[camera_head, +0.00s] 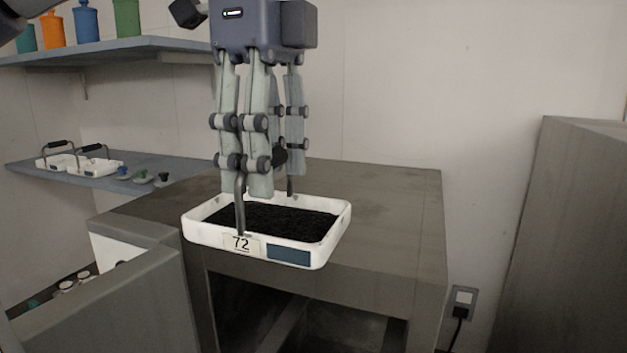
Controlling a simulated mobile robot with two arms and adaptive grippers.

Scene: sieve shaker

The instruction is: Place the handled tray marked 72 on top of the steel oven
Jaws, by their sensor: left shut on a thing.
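The handled tray marked 72 (205,236) is white, holds dark granular material and has a blue patch on its front. My left gripper (262,180) points down and is shut on the tray's dark handle; its fingers hide most of the handle. The steel oven (385,205) is a grey metal box with a flat top and an open dark front below. The tray appears over the front part of the oven's top; I cannot tell whether it touches the top. The tray looks roughly level. My right gripper is not in view.
A lower shelf (40,170) at left holds two more handled trays (95,166) and small coloured items. An upper shelf (120,48) holds coloured bottles. A tall grey block (570,240) stands at right. A wall socket (461,300) with a plug is beside the oven. The oven top's right part is clear.

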